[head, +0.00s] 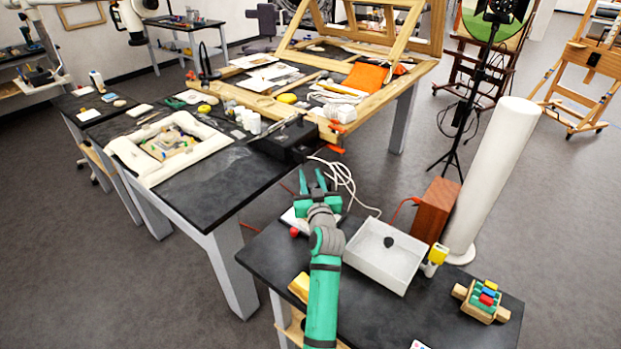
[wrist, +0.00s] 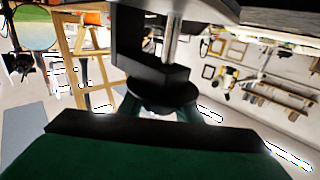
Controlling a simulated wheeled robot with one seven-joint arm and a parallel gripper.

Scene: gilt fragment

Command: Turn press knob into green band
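My gripper (head: 312,182) is in the head view above the left back part of the small front table. Its two green fingers are apart and point towards the black press-like device (head: 290,139) on the large table's corner. A gap shows between the fingertips and that device. In the wrist view, a round black knob-like disc (wrist: 160,95) sits below a black block and a bright metal shaft (wrist: 175,42). Green finger parts show behind and beside the disc; I cannot tell whether they touch it. I cannot make out a green band or pointer.
The small front table holds a white tray (head: 388,257) with a dark lump, a wooden block (head: 436,208), a yellow-topped item (head: 437,256) and a coloured-button box (head: 482,300). A white column (head: 492,180) stands behind. White cables (head: 345,180) hang close to my gripper.

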